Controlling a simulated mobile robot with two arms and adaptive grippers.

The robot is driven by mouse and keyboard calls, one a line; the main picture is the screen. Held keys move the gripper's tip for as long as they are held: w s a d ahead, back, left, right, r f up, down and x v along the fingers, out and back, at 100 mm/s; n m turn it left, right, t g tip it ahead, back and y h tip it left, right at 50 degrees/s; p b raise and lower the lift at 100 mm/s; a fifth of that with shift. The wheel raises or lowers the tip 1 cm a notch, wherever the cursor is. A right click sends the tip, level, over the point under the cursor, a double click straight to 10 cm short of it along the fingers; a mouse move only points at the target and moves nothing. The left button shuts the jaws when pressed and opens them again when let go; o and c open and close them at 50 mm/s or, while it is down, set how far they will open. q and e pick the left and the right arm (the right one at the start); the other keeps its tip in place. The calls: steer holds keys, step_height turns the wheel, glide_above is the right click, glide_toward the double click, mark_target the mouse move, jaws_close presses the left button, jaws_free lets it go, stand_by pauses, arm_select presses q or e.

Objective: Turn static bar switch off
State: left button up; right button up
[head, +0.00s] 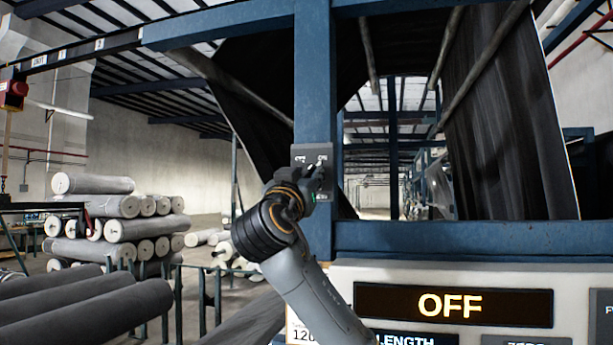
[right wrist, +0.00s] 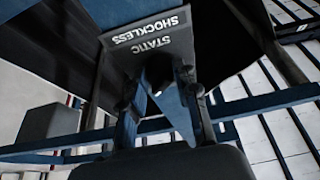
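The static bar switch plate (head: 300,152) is a small grey panel on the blue upright post in the head view, with small white lettering on it. In the right wrist view the plate (right wrist: 150,45) shows upside down and reads "STATIC SHOCKLESS". My right gripper (head: 319,168) is right in front of the plate and covers its lower part. In the right wrist view its two fingers stand apart, one on each side of the plate's lower area. The switch lever is mostly hidden, and I cannot tell its position or whether a finger touches it. My left gripper is out of view.
A white console with an orange "OFF" display (head: 453,306) stands at the lower right. A blue crossbeam (head: 470,238) runs above it. Stacked grey rolls (head: 120,229) lie at the left, with dark rolls (head: 85,312) nearer. Dark fabric (head: 505,120) hangs at the right.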

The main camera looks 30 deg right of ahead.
jaws_close()
